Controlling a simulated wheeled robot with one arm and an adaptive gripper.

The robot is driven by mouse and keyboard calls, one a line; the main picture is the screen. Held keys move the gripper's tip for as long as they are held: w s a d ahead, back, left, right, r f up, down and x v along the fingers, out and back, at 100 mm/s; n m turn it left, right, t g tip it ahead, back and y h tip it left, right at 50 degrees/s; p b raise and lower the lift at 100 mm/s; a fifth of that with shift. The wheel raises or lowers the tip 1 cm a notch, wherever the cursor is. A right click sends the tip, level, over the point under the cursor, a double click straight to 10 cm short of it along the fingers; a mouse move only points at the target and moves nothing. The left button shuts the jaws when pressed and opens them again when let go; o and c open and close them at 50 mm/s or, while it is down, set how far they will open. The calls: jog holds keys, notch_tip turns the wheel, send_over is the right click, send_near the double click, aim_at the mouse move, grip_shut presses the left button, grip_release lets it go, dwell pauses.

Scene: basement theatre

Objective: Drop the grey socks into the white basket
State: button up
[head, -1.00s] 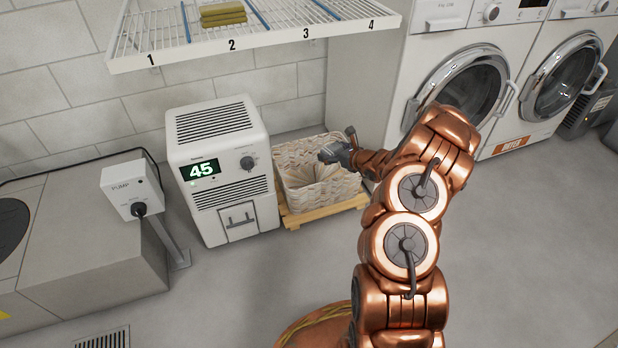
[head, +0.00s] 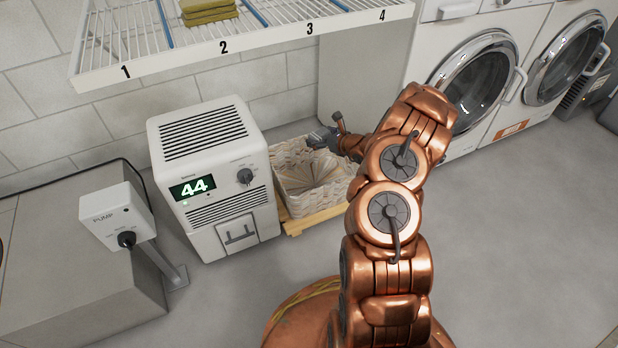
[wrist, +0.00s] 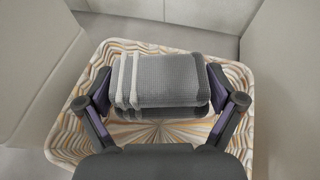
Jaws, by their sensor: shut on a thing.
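The grey socks (wrist: 165,82), a folded bundle with pale stripes at one end, are between the two fingers of my gripper (wrist: 165,105) in the wrist view. My gripper is shut on them. The white basket (wrist: 70,128) is behind and below the socks in that view, its woven rim around them. In the head view the basket (head: 290,185) stands on a low wooden pallet (head: 300,226), and my gripper (head: 318,138) is over its back part. The socks are too small to make out clearly there.
A white dehumidifier (head: 205,135) showing 44 stands close left of the basket. A wire shelf (head: 290,35) with folded olive cloths (head: 208,12) hangs above. Front-loading machines (head: 475,80) stand to the right. A pump box (head: 115,222) is at left. The floor at right is clear.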

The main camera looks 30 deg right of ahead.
jog(key=shift+a+f+b, duration=0.15)
jog(key=shift+f+b, duration=0.8)
jog(key=shift+f, duration=1.45)
jog(key=o, duration=0.8)
jog(key=shift+c, duration=0.2)
jog(key=v, duration=1.2)
